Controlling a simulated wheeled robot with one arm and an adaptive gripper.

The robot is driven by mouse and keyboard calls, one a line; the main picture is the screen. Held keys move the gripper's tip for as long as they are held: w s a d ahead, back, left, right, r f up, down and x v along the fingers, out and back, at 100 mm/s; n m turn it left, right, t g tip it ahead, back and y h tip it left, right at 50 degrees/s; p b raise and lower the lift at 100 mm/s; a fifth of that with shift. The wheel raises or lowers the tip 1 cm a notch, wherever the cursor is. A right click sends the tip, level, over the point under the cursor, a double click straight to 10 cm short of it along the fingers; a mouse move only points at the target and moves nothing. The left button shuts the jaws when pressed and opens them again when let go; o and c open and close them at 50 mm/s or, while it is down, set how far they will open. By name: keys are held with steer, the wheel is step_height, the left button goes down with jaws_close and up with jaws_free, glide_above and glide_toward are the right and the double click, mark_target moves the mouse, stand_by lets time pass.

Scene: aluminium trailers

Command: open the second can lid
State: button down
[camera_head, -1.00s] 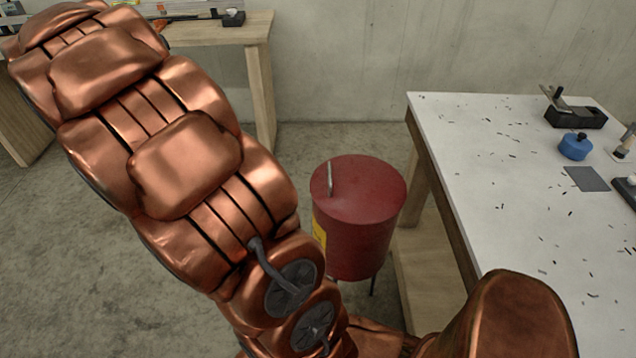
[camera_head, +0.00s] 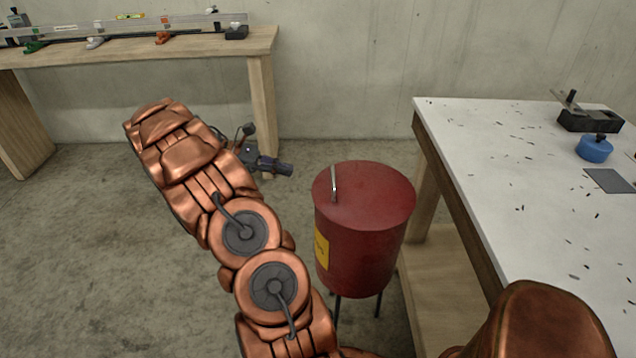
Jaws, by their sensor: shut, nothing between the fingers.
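A red can (camera_head: 365,250) with a yellow label stands on thin dark legs on the floor, left of the white-topped table. Its round red lid (camera_head: 375,195) lies flat on the can and looks closed. A thin metal handle (camera_head: 333,183) stands up near the lid's left side. My gripper (camera_head: 288,169) is dark and small, at the end of my copper arm. It is shut and empty, left of the can near lid height in the picture, apart from the lid. Only this one can is in view.
The white-topped table (camera_head: 480,170) is close on the can's right, with a black hand plane (camera_head: 590,120) and a blue round object (camera_head: 594,149) on it. A wooden bench (camera_head: 130,48) with clamps stands at the back left. Concrete floor is free left of the can.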

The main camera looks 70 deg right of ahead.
mark_target(320, 187)
steer(key=x, duration=1)
steer(key=shift+d+f, duration=0.1)
